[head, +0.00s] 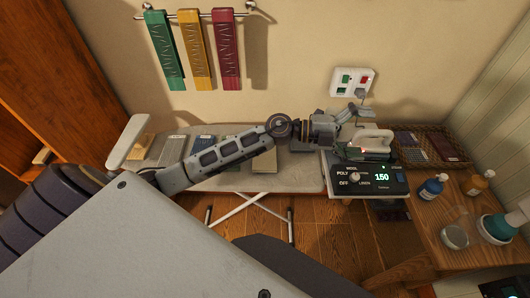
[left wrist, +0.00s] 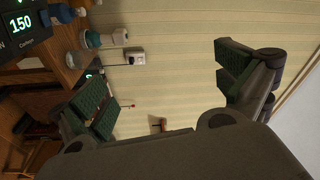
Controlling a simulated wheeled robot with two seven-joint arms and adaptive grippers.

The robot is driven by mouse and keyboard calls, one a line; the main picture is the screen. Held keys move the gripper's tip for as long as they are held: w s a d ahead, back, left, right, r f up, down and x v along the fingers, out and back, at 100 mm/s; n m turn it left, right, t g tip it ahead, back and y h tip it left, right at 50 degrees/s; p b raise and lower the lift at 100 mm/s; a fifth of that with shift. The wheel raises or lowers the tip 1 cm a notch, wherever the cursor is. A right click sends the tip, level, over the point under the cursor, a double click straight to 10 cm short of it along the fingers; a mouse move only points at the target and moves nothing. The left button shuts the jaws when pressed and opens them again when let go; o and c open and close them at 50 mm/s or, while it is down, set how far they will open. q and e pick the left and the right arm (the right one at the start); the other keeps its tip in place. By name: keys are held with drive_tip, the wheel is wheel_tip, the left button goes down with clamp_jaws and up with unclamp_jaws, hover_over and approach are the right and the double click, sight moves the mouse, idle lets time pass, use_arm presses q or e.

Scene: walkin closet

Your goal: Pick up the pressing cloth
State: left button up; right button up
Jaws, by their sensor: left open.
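I cannot tell for sure which item is the pressing cloth. Several folded cloths lie on the ironing board (head: 300,176), among them a grey one (head: 172,150) at the left and a beige one (head: 265,165) in the middle, partly hidden by my left arm. My left gripper (head: 354,128) is over the board's right end, close to the white iron (head: 372,139). In the left wrist view its two green-padded fingers (left wrist: 165,88) are spread wide with nothing between them. My right gripper is out of view.
The iron's control unit (head: 368,180) reads 150. A wicker basket (head: 462,158) with dark folded items, a blue bottle (head: 431,188), an amber bottle (head: 478,182) and a glass beaker (head: 455,236) stand on the wooden table at right. Three coloured cloths hang on the wall rail (head: 205,14).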

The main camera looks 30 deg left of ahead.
use_arm(q)
drive_tip(key=a+f+m+g+y, duration=0.4)
drive_tip(key=a+f+g+y, duration=0.2)
drive_tip(key=a+f+y, duration=0.35)
drive_tip(key=a+f+n+g+y, duration=0.1)
drive_tip(key=a+y, duration=0.6)
drive_tip(key=a, duration=1.5)
drive_tip(key=shift+f+n+g+y, duration=0.35)
drive_tip(key=shift+f+n, duration=0.2)
drive_tip(key=shift+n, duration=0.15)
drive_tip(key=shift+d+f, duration=0.1)
drive_tip(key=shift+f, duration=0.05)
